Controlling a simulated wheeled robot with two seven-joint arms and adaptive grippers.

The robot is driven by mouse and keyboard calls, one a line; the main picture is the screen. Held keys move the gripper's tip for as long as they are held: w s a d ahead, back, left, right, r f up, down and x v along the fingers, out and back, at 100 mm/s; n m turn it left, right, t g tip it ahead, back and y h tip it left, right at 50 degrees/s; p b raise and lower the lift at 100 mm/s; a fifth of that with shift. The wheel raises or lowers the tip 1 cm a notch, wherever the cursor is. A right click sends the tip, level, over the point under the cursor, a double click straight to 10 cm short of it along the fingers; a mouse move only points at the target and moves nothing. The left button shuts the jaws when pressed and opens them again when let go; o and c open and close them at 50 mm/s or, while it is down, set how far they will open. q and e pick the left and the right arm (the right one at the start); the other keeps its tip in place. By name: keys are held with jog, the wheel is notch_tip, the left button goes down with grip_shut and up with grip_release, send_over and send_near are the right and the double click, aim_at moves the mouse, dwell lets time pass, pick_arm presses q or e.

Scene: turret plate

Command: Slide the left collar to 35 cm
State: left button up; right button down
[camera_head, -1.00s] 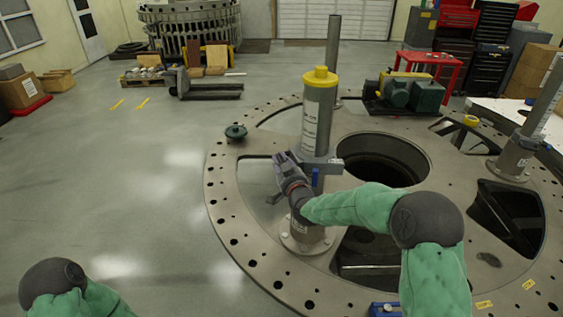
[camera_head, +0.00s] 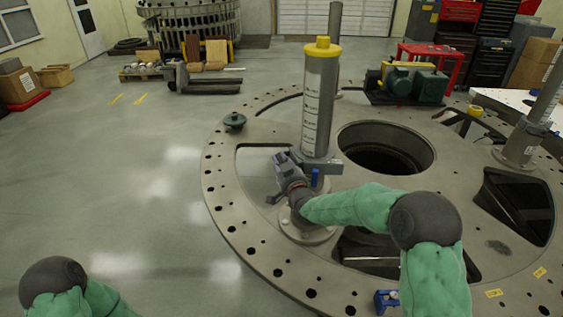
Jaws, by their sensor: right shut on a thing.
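The left post (camera_head: 320,90) stands upright on the turret plate with a yellow cap (camera_head: 323,47) and a white marked scale; its figures are too small to read. The post's base flange (camera_head: 308,234) shows below my wrist. My left gripper is out of view.
The turret plate (camera_head: 228,205) has open cut-outs and a large round hole right of the post. A second post with a collar (camera_head: 520,148) stands at the right.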

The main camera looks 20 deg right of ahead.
jog(key=c, duration=1.2)
grip_release()
jog(key=shift+w+r, duration=0.1)
jog(key=shift+r, duration=0.05)
jog(key=shift+w+a, duration=0.15)
jog(key=shift+w, duration=0.1)
jog(key=shift+s, duration=0.3)
jog(key=s, duration=1.1)
jog(key=shift+s+d+f, duration=0.2)
jog(key=shift+s+d, duration=0.05)
jog(key=shift+d, duration=0.1)
